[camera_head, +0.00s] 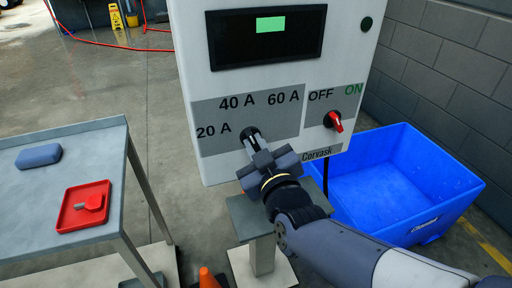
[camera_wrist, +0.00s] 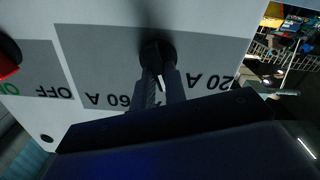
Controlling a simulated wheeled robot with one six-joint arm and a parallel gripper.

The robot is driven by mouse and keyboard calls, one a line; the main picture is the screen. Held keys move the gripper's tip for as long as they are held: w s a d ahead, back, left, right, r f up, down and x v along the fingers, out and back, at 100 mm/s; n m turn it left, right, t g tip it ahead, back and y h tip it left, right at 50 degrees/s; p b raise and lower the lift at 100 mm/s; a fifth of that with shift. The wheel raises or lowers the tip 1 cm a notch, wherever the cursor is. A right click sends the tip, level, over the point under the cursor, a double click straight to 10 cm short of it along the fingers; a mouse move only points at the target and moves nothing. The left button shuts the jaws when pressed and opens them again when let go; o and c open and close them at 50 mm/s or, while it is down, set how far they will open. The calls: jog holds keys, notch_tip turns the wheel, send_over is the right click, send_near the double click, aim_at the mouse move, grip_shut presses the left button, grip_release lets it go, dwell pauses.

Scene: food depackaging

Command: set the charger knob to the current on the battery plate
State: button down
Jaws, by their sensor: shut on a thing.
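The charger (camera_head: 190,60) is a white box with a grey label panel reading 20 A, 40 A and 60 A. Its black knob (camera_head: 251,132) sits below these labels. My gripper (camera_head: 257,146) is shut on the knob from the front. In the wrist view the knob (camera_wrist: 152,50) is between my fingers (camera_wrist: 161,88), with the labels upside down. A white mark on the knob points between 60 A and 20 A; 40 A is hidden there by my gripper. I see no battery plate in either view.
A red switch (camera_head: 335,122) sits right of the knob, below OFF and ON. The dark display (camera_head: 265,37) has a lit green patch. A blue bin (camera_head: 440,205) stands at right. A grey cart (camera_head: 95,150) at left carries a red tray (camera_head: 67,221) and a blue block (camera_head: 38,156).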

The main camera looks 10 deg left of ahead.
jog(key=m+b, duration=0.4)
jog(key=shift+w+d+f+m+b, duration=0.1)
jog(key=shift+f+m+b, duration=0.2)
jog(key=shift+b, duration=0.1)
jog(key=m+b, duration=0.4)
jog(key=m, duration=0.1)
jog(key=shift+d+r+m, duration=0.15)
jog(key=shift+r+m, duration=0.05)
jog(key=shift+m, duration=0.1)
jog(key=c, duration=1.4)
grip_release()
jog(key=shift+w, duration=0.1)
jog(key=shift+c, duration=0.2)
jog(key=p+v, duration=0.5)
jog(key=v, duration=0.6)
